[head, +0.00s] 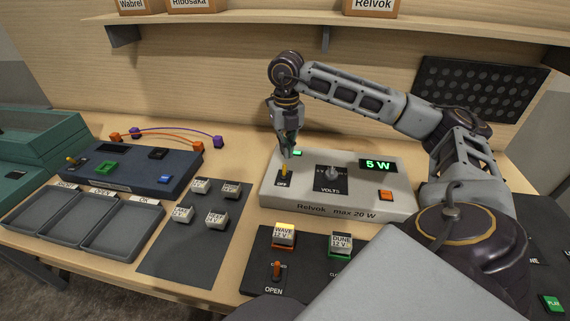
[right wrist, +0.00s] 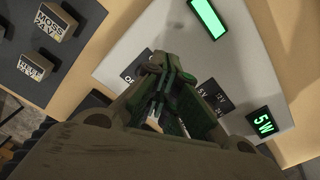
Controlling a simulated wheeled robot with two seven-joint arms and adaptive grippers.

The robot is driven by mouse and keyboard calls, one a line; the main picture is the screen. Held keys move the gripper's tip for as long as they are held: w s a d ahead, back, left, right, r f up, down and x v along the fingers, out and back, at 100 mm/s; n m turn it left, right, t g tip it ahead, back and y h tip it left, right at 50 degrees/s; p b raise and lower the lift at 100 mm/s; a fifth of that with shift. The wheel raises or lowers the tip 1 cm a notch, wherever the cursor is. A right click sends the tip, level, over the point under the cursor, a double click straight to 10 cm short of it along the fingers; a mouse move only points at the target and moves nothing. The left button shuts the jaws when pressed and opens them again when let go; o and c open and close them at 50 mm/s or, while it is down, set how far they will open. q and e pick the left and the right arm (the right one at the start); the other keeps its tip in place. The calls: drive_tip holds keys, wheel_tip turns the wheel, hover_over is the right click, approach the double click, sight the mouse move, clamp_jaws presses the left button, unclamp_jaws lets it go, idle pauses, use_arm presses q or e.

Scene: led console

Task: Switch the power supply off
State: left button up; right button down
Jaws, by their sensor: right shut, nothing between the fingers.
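The power supply (head: 338,209) is a light grey box marked "Relvok max 20 W" on the table. Its display (head: 376,164) reads "5 W" in green, and a green light (head: 297,153) shows at its back left. A yellow toggle lever (head: 284,170) stands on a black plate marked "OFF" at its left. My right gripper (head: 287,153) is shut and empty, pointing down just above and behind the lever; I cannot tell whether they touch. In the right wrist view the gripper (right wrist: 163,78) hides the lever and part of the power supply (right wrist: 168,28). My left gripper is out of view.
A volts knob (head: 332,173) and orange button (head: 386,195) share the box's top. Several modules lie on a grey mat (head: 171,250). A blue console (head: 133,176) stands left.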

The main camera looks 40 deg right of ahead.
sight(285, 165)
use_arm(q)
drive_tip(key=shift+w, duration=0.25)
use_arm(e)
drive_tip(key=shift+f, duration=0.1)
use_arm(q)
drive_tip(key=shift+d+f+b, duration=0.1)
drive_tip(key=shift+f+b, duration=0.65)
use_arm(e)
drive_tip(key=shift+f, duration=1)
